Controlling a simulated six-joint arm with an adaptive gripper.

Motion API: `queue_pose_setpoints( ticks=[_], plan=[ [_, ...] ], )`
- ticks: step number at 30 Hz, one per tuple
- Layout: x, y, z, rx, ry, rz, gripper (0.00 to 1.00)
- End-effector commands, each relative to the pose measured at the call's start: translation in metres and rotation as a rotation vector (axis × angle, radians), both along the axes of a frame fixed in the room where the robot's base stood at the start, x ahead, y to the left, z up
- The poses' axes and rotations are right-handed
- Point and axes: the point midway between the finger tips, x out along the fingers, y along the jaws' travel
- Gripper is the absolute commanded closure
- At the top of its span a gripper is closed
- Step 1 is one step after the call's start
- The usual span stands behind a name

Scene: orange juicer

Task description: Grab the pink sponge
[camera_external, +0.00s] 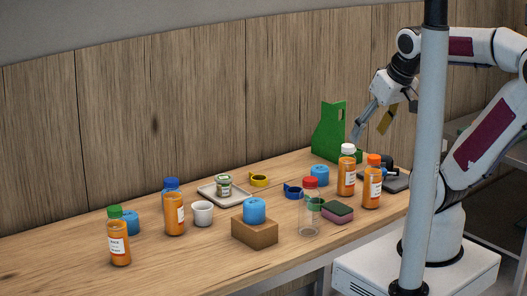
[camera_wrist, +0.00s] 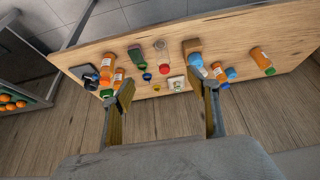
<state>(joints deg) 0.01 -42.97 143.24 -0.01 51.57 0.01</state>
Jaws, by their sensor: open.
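The pink sponge (camera_external: 338,212) lies flat near the table's front edge in the external view, pink below with a dark green top layer. It stands just right of a clear bottle with a red cap. In the wrist view a small dark block (camera_wrist: 137,56), which looks like the sponge, lies beyond the fingers on the table. My gripper (camera_external: 371,130) is open and empty, raised above the back right of the table near the green stand. Its two fingers (camera_wrist: 164,90) are wide apart in the wrist view, with nothing between them.
The clear bottle (camera_external: 310,214) and orange bottles (camera_external: 346,175) stand close to the sponge. A wooden block (camera_external: 254,232) carries a blue cylinder (camera_external: 254,210). A green stand (camera_external: 328,132) rises at the back.

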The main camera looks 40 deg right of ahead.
Motion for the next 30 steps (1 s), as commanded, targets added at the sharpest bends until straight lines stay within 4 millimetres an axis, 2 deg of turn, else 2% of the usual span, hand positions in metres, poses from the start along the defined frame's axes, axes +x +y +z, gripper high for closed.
queue_pose_setpoints(
  ticks=[11, 16, 20, 30],
  plan=[
    [0.001, 0.000, 0.000, -0.001, -0.001, 0.000, 0.42],
    [0.011, -0.004, -0.002, -0.011, -0.008, -0.003, 0.42],
    [0.028, -0.010, -0.005, -0.029, -0.024, -0.004, 0.42],
    [0.092, -0.034, -0.021, -0.097, -0.086, 0.003, 0.42]
  ],
)
